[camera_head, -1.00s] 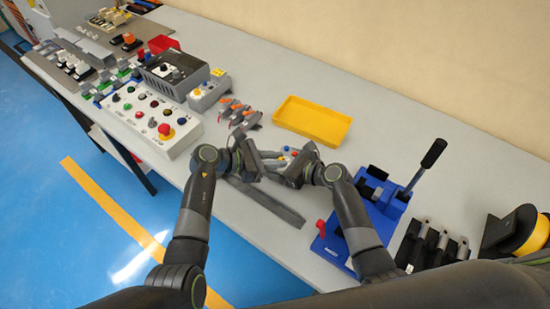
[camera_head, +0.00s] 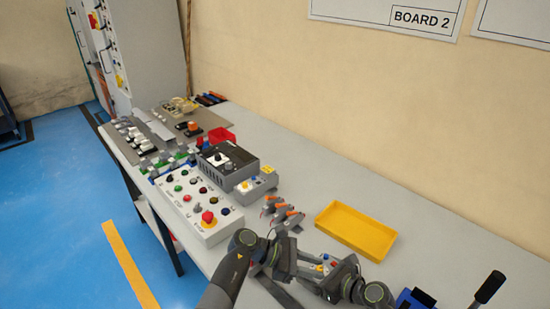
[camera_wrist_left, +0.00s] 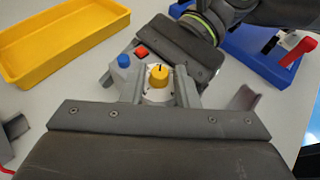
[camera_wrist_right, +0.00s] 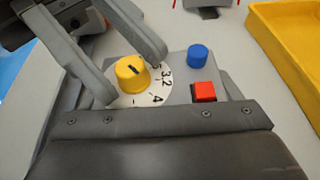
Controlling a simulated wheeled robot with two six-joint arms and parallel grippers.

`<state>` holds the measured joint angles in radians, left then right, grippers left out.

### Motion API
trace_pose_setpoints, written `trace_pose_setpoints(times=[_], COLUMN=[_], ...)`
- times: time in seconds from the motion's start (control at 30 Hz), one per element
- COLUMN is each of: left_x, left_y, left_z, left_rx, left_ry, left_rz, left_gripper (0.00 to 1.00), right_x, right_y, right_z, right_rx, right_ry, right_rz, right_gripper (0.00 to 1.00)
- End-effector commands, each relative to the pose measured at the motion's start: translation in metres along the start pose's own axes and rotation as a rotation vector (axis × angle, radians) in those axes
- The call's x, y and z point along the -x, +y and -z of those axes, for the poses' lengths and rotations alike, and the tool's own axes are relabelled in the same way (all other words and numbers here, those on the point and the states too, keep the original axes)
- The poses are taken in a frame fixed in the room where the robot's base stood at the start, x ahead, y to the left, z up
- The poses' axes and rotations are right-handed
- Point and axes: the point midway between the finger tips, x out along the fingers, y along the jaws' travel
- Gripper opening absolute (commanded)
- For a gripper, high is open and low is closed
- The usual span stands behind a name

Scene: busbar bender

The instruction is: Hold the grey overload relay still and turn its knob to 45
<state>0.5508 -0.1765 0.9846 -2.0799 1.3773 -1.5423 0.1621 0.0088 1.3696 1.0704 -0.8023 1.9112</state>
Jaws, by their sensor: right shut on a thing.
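The grey overload relay (camera_wrist_right: 180,75) has a yellow knob (camera_wrist_right: 132,72), a blue button and a red button. It lies between my two grippers, and in the head view (camera_head: 321,267) they partly hide it. My right gripper (camera_wrist_right: 155,85) is shut on the relay's body. My left gripper (camera_wrist_left: 160,82) has its fingers on either side of the yellow knob (camera_wrist_left: 159,75), with gaps showing, so it looks open.
A yellow tray (camera_head: 357,230) stands behind the relay. Orange-levered parts (camera_head: 283,213) and a control box with a red mushroom button (camera_head: 208,217) lie to the left. A blue device with a black lever (camera_head: 488,288) is at the right.

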Motion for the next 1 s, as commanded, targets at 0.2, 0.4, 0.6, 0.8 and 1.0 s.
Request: trace_pose_setpoints(times=[0.2,0.4,0.6,0.8,1.0], left_x=[0.020,0.061,0.101,0.119,0.118], left_y=[0.004,0.006,0.009,0.021,0.048], left_z=[0.001,0.000,0.000,-0.015,-0.045], left_rx=[-0.032,-0.031,-0.031,-0.035,-0.034], left_ry=[0.000,0.000,0.001,-0.051,-0.166], left_rz=[0.065,0.065,0.064,0.014,-0.114], left_gripper=[0.27,0.27,0.27,0.27,0.27], right_x=[0.000,0.000,0.000,0.000,0.000], right_y=[0.000,0.000,0.000,0.000,0.000], right_z=[0.000,0.000,0.000,0.000,0.000], right_rx=[0.000,0.000,0.000,0.000,0.000], right_ry=[0.000,0.000,0.000,0.000,0.000], right_rz=[0.000,0.000,0.000,0.000,0.000], right_gripper=[0.54,0.54,0.54,0.54,0.54])
